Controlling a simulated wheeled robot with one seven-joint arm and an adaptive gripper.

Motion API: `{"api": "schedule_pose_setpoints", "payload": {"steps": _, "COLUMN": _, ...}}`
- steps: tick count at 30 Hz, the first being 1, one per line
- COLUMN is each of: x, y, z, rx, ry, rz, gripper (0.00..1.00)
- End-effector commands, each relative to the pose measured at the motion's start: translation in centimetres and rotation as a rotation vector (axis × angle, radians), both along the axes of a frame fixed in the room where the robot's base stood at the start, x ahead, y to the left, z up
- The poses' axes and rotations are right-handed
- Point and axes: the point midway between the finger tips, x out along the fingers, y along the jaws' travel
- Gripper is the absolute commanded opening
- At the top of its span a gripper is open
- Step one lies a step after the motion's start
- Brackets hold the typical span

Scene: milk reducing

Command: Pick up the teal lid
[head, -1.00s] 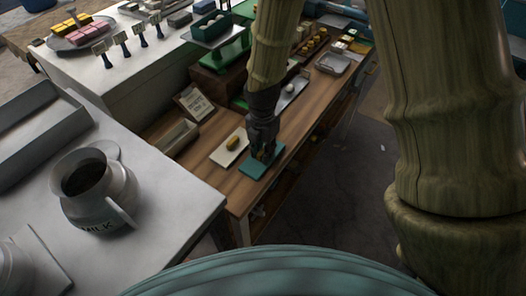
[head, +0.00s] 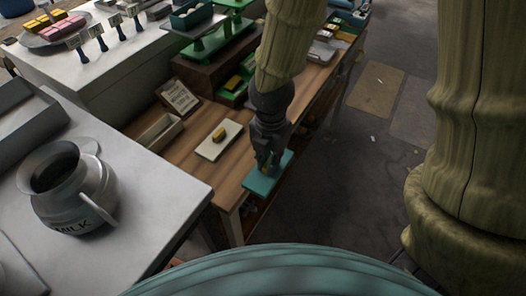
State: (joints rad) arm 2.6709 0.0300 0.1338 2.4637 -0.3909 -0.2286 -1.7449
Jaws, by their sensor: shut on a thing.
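The teal lid (head: 262,184) is a flat rectangular piece in the head view, right of centre and low. My gripper (head: 266,163) points down onto it and is shut on it. The lid appears at the right front edge of the wooden counter, partly overhanging the floor in the picture. Its height above the counter is hard to tell. The fingertips and the part of the lid under them are partly hidden by my dark gripper body.
A white board (head: 220,143) with a yellow piece lies on the wooden counter (head: 190,158), left of my gripper. A milk jug (head: 75,190) stands on the grey table at left. A small sign (head: 180,97) and green stands (head: 222,40) are behind. Floor at right is open.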

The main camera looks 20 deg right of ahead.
Motion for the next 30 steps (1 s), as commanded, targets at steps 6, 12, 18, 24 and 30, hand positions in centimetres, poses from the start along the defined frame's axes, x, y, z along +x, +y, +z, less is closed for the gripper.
{"api": "schedule_pose_setpoints", "payload": {"steps": 6, "x": -1.9, "y": -0.2, "z": 0.7, "rx": -0.003, "ry": 0.005, "rz": 0.002, "gripper": 0.00}}
{"api": "schedule_pose_setpoints", "payload": {"steps": 12, "x": -2.5, "y": -0.5, "z": 0.9, "rx": -0.008, "ry": 0.005, "rz": -0.002, "gripper": 0.00}}
{"api": "schedule_pose_setpoints", "payload": {"steps": 18, "x": -2.8, "y": -0.6, "z": 0.9, "rx": -0.012, "ry": 0.003, "rz": -0.006, "gripper": 0.00}}
{"api": "schedule_pose_setpoints", "payload": {"steps": 24, "x": -3.3, "y": -0.7, "z": 0.9, "rx": -0.015, "ry": 0.003, "rz": -0.005, "gripper": 0.00}}
{"api": "schedule_pose_setpoints", "payload": {"steps": 30, "x": -4.0, "y": -0.7, "z": 0.9, "rx": -0.012, "ry": 0.002, "rz": -0.003, "gripper": 0.00}}
